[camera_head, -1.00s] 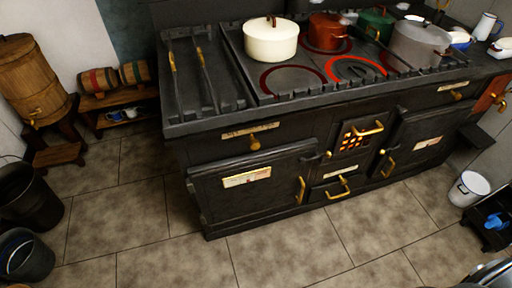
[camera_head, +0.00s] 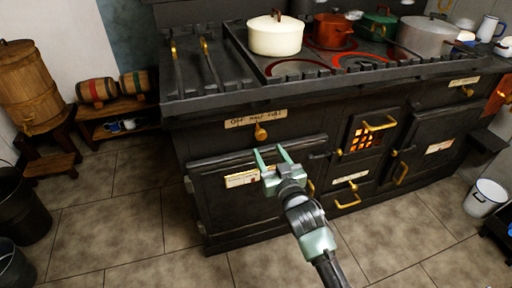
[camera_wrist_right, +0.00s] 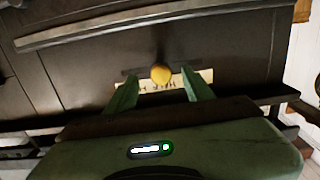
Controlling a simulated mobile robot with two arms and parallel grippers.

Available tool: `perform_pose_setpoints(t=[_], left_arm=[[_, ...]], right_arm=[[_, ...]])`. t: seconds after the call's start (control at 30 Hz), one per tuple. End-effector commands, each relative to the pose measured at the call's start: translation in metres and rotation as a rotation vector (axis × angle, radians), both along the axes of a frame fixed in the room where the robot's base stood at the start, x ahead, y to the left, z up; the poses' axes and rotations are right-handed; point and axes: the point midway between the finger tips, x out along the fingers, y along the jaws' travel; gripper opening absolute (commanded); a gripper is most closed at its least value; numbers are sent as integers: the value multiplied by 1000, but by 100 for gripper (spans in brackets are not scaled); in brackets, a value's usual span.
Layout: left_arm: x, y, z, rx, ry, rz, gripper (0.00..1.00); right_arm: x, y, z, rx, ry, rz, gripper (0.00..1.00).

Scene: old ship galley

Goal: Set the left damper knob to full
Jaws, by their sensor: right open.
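The left damper knob (camera_head: 261,132) is a small brass knob on the dark front of the stove. A pale label (camera_head: 256,118) above it reads off, half, full. The knob's setting is too small to read. My right gripper (camera_head: 271,155) is open, with its two green fingers just below and in front of the knob. In the right wrist view the round yellow knob (camera_wrist_right: 161,74) shows between and beyond the open fingers (camera_wrist_right: 160,88), which look apart from it. The label (camera_wrist_right: 180,80) is partly hidden there. My left gripper is not in view.
The fire grate (camera_head: 366,138) glows to the right. A cream pot (camera_head: 275,38) stands on the hob above. A white bucket (camera_head: 484,197) is on the floor at right. Tiled floor in front is clear.

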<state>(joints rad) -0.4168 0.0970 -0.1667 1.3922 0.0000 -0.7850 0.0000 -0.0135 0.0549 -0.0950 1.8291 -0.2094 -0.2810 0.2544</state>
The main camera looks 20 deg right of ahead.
Motion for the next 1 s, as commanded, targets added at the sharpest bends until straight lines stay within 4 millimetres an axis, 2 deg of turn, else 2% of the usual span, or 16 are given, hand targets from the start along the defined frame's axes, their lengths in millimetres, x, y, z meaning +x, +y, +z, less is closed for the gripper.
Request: perform_pose_setpoints(t=[0.03,0.13,0.4,0.6,0.97,1.0], left_arm=[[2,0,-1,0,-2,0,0],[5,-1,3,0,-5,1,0],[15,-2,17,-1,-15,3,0],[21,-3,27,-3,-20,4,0],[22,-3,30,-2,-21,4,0],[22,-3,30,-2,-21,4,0]], right_arm=[[1,-1,8,3,-22,-2,52],[7,-1,17,4,-37,-3,52],[49,1,16,3,-36,-3,52],[72,2,15,4,-34,-2,52],[78,2,15,4,-32,-2,52],[78,2,16,4,-32,-2,41]])
